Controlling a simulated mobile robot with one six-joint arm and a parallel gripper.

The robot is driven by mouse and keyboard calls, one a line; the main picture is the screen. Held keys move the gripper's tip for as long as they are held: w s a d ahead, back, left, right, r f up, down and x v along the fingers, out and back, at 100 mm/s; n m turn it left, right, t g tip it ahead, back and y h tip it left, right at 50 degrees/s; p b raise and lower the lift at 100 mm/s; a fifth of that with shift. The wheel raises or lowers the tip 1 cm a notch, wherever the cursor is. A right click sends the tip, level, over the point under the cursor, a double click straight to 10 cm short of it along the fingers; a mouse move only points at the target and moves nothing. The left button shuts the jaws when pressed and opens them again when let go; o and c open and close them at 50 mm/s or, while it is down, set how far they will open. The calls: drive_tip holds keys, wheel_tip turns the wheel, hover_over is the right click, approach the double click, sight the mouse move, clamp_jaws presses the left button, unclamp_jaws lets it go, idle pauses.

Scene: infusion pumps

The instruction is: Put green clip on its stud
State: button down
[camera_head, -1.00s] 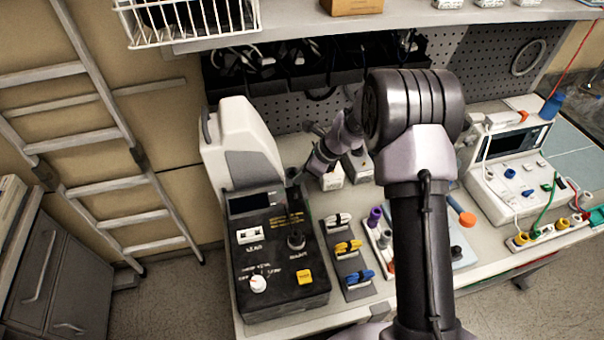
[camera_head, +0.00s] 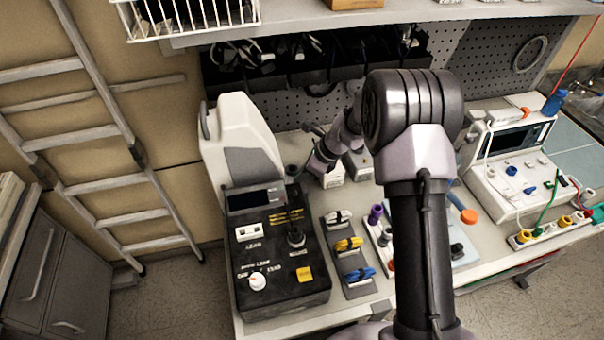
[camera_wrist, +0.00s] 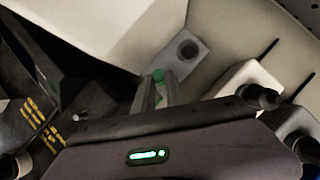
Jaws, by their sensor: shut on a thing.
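My gripper (camera_wrist: 166,92) reaches up from the bottom of the wrist view, its grey fingers close together. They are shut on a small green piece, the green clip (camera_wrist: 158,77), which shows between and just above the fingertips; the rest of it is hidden. Just beyond the tips is a grey block with a dark round spot (camera_wrist: 188,49); I cannot tell whether this is the stud or whether the clip touches it. In the head view my gripper (camera_head: 293,173) is small and dark, beside the white pump and above the back of the black control box. The clip cannot be made out there.
A white pump (camera_head: 240,140) stands behind the black control box (camera_head: 275,275). Dark-knobbed white blocks (camera_wrist: 240,78) stand close right of my fingers. A monitor unit (camera_head: 505,185) is far right.

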drive_tip(key=c, duration=0.8)
unclamp_jaws()
drive_tip(key=shift+f, duration=0.1)
wheel_tip(320, 180, up, 7)
drive_tip(key=p, duration=0.5)
